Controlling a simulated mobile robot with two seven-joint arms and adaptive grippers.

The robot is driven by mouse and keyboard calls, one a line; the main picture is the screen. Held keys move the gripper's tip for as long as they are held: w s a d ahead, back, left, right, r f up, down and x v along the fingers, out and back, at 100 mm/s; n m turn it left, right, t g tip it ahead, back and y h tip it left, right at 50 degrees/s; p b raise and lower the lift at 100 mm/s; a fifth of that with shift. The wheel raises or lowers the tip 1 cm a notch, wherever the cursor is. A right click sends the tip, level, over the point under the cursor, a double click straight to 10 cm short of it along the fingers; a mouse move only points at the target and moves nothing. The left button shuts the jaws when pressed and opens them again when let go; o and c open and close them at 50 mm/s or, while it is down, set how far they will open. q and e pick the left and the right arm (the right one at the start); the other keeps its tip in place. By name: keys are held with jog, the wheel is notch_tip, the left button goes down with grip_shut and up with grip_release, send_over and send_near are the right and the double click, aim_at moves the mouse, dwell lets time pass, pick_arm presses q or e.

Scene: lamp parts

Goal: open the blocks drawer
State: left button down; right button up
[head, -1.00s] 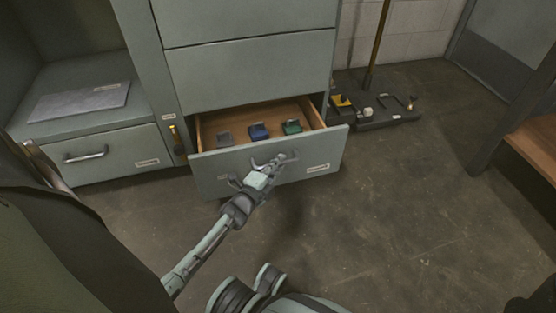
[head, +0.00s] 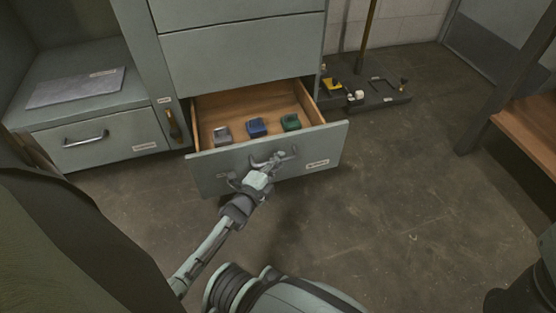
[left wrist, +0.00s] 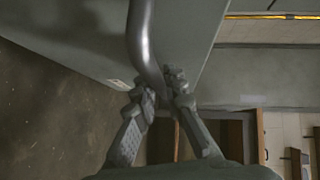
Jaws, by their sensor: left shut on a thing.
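The blocks drawer (head: 210,174) is the bottom drawer of the grey-green cabinet and stands pulled out, its wooden inside showing. In it sit a grey block (head: 222,136), a blue block (head: 256,128) and a green block (head: 291,122) in a row. My left gripper (head: 268,162) is at the drawer front, shut on its bar handle. In the left wrist view the curved metal handle (left wrist: 146,45) runs down between the two fingers (left wrist: 160,95). My right gripper is not in view.
Closed drawers (head: 240,52) are above. At left, a low drawer with a handle (head: 108,146) is closed under a shelf holding a flat grey sheet (head: 76,88). A dark tray (head: 385,98) with small parts lies right of the cabinet. A wooden bench (head: 528,122) stands at right. The floor between is clear.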

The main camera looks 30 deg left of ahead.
pick_arm(q)
jog(key=c, duration=1.6)
grip_release()
jog(key=shift+o, duration=0.2)
jog(key=shift+s, duration=0.1)
jog(key=s+r, duration=0.1)
jog(key=s, duration=1)
jog(key=shift+s+d+r, duration=0.35)
jog(key=shift+d+r, duration=0.05)
